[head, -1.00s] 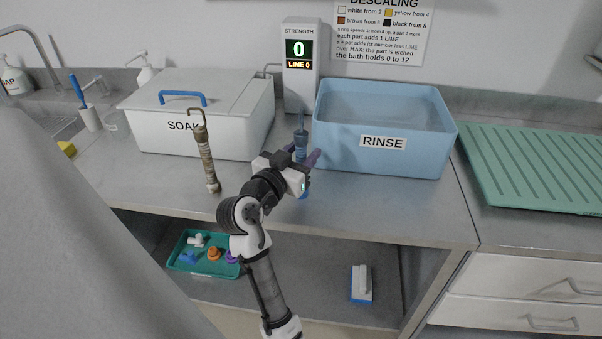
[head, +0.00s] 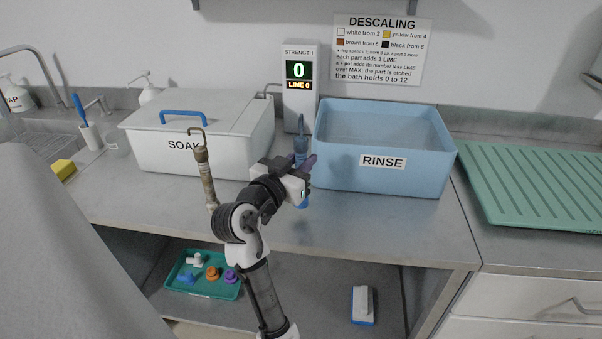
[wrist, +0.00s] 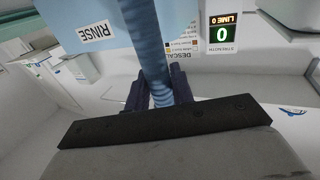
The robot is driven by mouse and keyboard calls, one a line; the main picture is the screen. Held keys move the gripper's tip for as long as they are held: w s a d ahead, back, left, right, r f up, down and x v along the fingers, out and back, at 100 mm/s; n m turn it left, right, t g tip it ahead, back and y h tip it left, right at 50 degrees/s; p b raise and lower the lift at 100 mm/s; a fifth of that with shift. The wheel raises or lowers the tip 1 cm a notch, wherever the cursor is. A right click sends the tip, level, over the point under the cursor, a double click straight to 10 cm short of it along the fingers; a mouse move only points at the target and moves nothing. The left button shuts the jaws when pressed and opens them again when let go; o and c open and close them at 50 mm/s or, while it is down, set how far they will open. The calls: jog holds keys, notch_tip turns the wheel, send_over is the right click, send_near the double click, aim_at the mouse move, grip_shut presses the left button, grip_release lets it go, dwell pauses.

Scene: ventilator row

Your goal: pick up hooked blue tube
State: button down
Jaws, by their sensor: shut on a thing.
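The hooked blue tube (head: 301,147) is upright in my gripper, in front of the strength display and at the left end of the rinse bath. Its top rises above my gripper, and its blue lower end shows just below. My gripper (head: 303,168) is shut around its middle part. In the wrist view the ribbed blue tube (wrist: 148,42) runs between the two dark fingers of my gripper (wrist: 160,92). The middle of the tube is partly hidden by my gripper in the head view.
A white SOAK box (head: 230,140) with a blue-handled lid stands left. A crusted brown hooked tube (head: 206,175) stands in front of it. The blue RINSE bath (head: 430,175) is close right, beside a green drainboard (head: 540,180). A teal tray (head: 175,283) holds small parts below.

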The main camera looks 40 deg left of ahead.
notch_tip(320, 180, up, 17)
jog(key=b, duration=0.1)
send_over(302, 115)
jog(key=shift+a+f, duration=0.1)
dwell(1.0)
